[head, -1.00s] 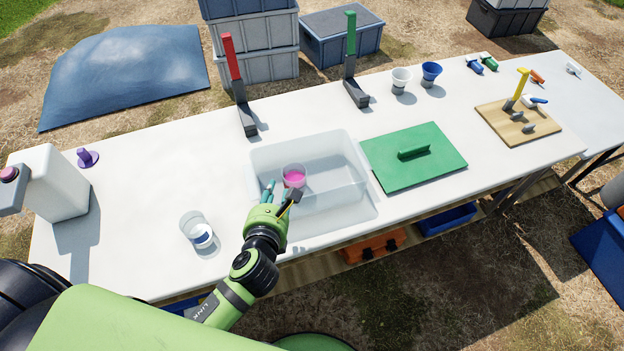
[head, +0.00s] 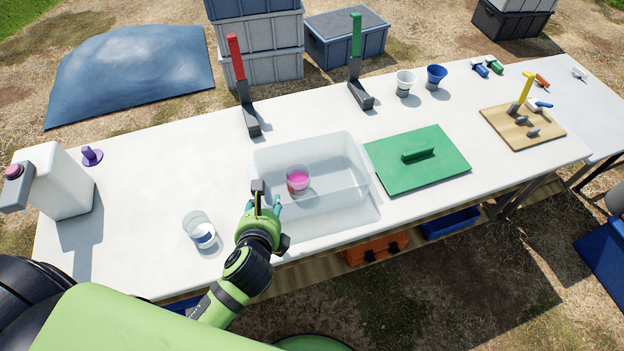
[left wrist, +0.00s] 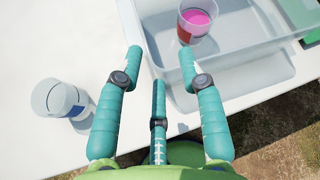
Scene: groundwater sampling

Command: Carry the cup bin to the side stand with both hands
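The cup bin (head: 345,192) is a clear, open tub on the white table, in front of me. A clear cup with pink contents (head: 297,181) stands inside it, towards its left side. The bin also shows at the top right of the left wrist view (left wrist: 252,42), with the pink cup (left wrist: 197,22) in it. My left gripper (head: 266,198) is at the bin's near left corner. In the left wrist view its teal fingers (left wrist: 160,62) are spread with nothing between them. I cannot tell whether a finger touches the bin. My right gripper is not in view. I cannot make out which surface is the side stand.
A clear cup with a blue label (head: 203,234) stands left of my left gripper. A green lid (head: 418,160) lies right of the bin. Red (head: 236,62) and green (head: 356,40) handled stands are behind it. A white jug (head: 58,178) stands at the far left.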

